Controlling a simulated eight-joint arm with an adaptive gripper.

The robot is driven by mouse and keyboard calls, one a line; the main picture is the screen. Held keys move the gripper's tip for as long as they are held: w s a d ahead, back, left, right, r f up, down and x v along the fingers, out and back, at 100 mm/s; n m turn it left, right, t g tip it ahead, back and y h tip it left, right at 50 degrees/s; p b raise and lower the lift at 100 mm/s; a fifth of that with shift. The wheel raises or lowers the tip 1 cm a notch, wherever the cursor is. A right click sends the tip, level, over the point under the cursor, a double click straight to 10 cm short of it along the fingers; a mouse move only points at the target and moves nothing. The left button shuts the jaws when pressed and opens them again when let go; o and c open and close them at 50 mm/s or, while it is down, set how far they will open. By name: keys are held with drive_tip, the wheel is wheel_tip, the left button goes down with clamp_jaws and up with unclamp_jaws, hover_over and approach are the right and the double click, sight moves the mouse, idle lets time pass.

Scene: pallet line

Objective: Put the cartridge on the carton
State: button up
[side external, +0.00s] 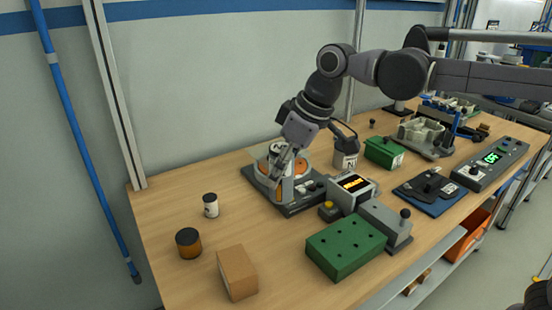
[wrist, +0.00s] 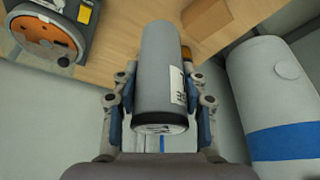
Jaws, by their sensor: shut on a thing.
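The cartridge (wrist: 158,70) is a grey cylinder with a white label and a dark end band. My gripper (wrist: 160,115) is shut on it near the banded end, with a finger on each side. In the side view my gripper (side external: 284,160) is in front of the orange-ringed machine, and a grey cylinder (side external: 287,188), seemingly the cartridge, hangs below it. The carton (side external: 237,272) is a plain brown box at the table's near left, well apart from my gripper. Part of it also shows at the top of the wrist view (wrist: 205,17).
An amber jar (side external: 189,243) and a small white, black-capped bottle (side external: 210,205) stand near the carton. The machine (side external: 300,203), a display box (side external: 353,187) and a green block with holes (side external: 346,247) lie to the right. Bare tabletop lies at the left.

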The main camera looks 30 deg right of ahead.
drive_tip(key=shift+s+a+f, duration=0.2)
drive_tip(key=shift+a+f, duration=2.5)
drive_tip(key=shift+a, duration=0.25)
drive_tip(key=shift+s+a+f, duration=0.15)
drive_tip(key=shift+a+f, duration=2.5)
drive_tip(key=shift+a, duration=0.25)
drive_tip(key=shift+f, duration=0.2)
drive_tip(key=o, duration=1.3)
drive_tip(key=v, duration=1.2)
drive_tip(key=s+d+f+m+t+h, duration=0.1)
drive_tip(key=s+d+f+m, duration=0.1)
drive_tip(key=d, duration=0.6)
drive_tip(key=s+d+f+m+t, duration=0.1)
drive_tip(key=s+d+f, duration=0.3)
drive_tip(key=d, duration=0.5)
drive_tip(key=s+d+f+m+t+h, duration=0.1)
drive_tip(key=s+d+f+m, duration=0.2)
drive_tip(key=d, duration=0.6)
drive_tip(key=shift+s+d+f+m+h, duration=0.15)
drive_tip(key=shift+s+f+m+h, duration=0.15)
drive_tip(key=shift+s+f, duration=0.3)
